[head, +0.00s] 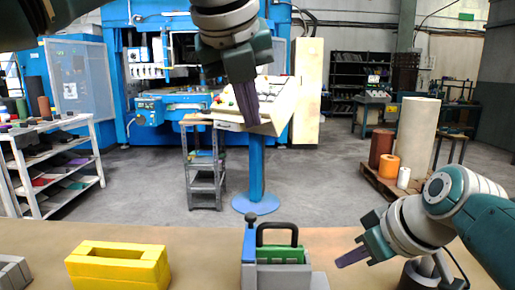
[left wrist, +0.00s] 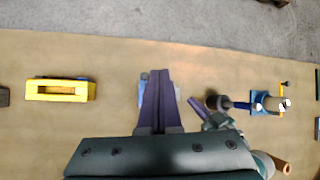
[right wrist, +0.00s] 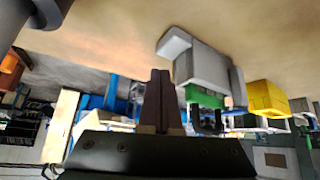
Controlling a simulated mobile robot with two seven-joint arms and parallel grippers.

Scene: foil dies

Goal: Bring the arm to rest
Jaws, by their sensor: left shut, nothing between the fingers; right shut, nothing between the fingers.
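My left gripper (head: 247,103) is raised high above the table in the head view, fingers pointing down, shut and empty. Its closed purple fingers also show in the left wrist view (left wrist: 157,75). My right gripper (head: 352,257) is low over the table at the right, fingers pointing left, shut and empty. It points towards a grey block (head: 284,278) with a green insert (head: 280,254) and a dark handle, with a gap between. In the right wrist view its closed fingers (right wrist: 160,75) stand upright, and the grey block (right wrist: 201,68) appears upside down.
A yellow block (head: 118,265) with a slot stands on the brown table (head: 205,262) at left; a grey piece (head: 13,272) lies at the left edge. In the left wrist view a blue-based fixture (left wrist: 268,103) stands at right. Bare table lies between the blocks.

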